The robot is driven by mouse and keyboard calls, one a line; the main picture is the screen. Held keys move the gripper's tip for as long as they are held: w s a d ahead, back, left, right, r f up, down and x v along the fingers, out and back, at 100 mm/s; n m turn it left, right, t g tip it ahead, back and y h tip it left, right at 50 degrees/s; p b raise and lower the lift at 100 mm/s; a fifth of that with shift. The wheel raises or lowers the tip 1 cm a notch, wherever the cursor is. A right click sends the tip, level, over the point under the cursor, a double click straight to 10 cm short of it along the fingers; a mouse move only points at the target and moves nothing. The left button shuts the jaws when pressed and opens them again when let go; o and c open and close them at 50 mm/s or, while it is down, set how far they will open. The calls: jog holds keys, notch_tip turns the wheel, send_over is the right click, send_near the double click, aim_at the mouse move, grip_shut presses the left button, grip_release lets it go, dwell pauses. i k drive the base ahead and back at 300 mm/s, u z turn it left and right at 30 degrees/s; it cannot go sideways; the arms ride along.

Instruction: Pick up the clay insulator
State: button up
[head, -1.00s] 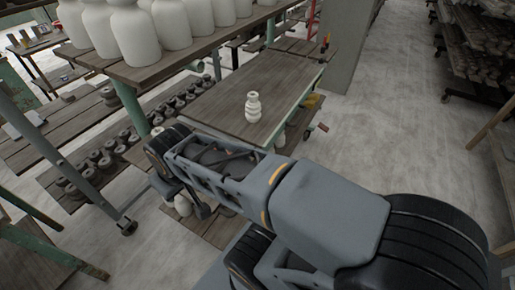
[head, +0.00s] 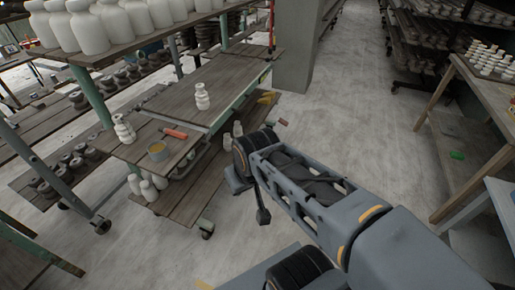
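A white ribbed clay insulator (head: 202,97) stands upright on the wooden tabletop (head: 225,75) of a cart, left of centre in the head view. A second similar white ribbed piece (head: 124,129) stands at the left on a lower board. My arm reaches in from the lower right. Its end, with my gripper (head: 262,214), is right of and nearer than the cart, apart from both insulators. The fingers are mostly hidden or too small to tell whether they are open.
Large white bottles (head: 90,27) line a shelf at upper left. A wooden bench (head: 490,95) stands at right. The concrete floor (head: 345,125) between is clear.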

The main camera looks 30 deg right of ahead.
aim_at(227, 141)
jog(key=z, duration=0.8)
jog(key=i, duration=0.95)
jog(key=u, duration=4.9)
jog(key=k, duration=2.25)
